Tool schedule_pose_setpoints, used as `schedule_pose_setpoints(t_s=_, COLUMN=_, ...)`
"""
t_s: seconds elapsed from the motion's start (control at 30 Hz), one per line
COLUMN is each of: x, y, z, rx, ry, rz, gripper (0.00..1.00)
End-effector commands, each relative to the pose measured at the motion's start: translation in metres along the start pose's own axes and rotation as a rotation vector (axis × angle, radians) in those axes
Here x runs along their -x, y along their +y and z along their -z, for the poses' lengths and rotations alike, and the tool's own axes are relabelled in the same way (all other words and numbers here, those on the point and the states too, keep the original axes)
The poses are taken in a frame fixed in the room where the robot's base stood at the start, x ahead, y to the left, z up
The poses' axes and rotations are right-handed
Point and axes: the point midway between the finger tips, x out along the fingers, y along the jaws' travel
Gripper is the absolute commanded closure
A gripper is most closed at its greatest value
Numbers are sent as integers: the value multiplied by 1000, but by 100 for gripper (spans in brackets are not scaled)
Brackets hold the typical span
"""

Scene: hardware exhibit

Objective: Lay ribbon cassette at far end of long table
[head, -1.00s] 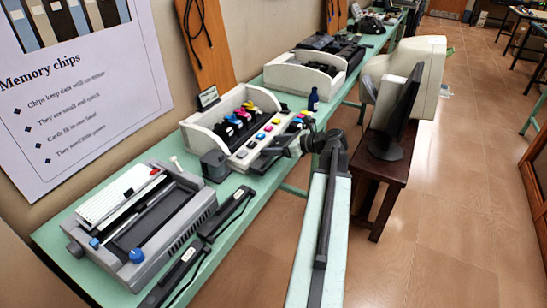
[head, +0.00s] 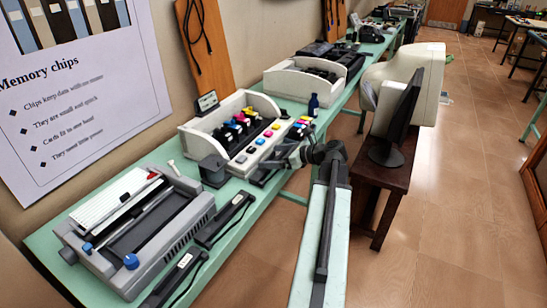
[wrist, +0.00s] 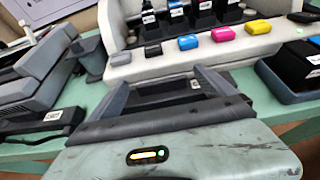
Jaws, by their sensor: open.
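The long green table (head: 238,215) runs along the wall from the near left to the far top of the head view. My gripper (head: 284,155) is over its front edge, before a white rack. In the wrist view my gripper (wrist: 165,88) is open, its two grey fingers spread on either side of a flat black piece with a small white label (wrist: 170,92), which looks like the ribbon cassette. It lies low in front of the rack; whether the fingers touch it I cannot tell.
The white rack (head: 187,134) holds cartridges and coloured buttons. A dark stand with monitors (head: 378,178) is right of my arm.

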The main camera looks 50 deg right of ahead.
Motion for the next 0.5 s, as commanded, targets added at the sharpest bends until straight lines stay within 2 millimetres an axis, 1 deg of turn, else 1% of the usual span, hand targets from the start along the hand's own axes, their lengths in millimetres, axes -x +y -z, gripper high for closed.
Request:
schedule_pose_setpoints(t_s=0.17, x=40, y=0, z=-5, rx=-1, ry=0, rz=4, gripper=6)
schedule_pose_setpoints(t_s=0.2, x=51, y=0, z=-5, rx=-2, ry=0, rz=4, gripper=6)
schedule_pose_setpoints(t_s=0.3, x=76, y=0, z=-5, rx=-1, ry=-1, rz=4, gripper=6)
schedule_pose_setpoints(t_s=0.4, x=96, y=0, z=-4, rx=-1, ry=0, rz=3, gripper=6)
schedule_pose_setpoints(t_s=0.5, x=111, y=0, z=-3, rx=-1, ry=0, rz=2, gripper=6)
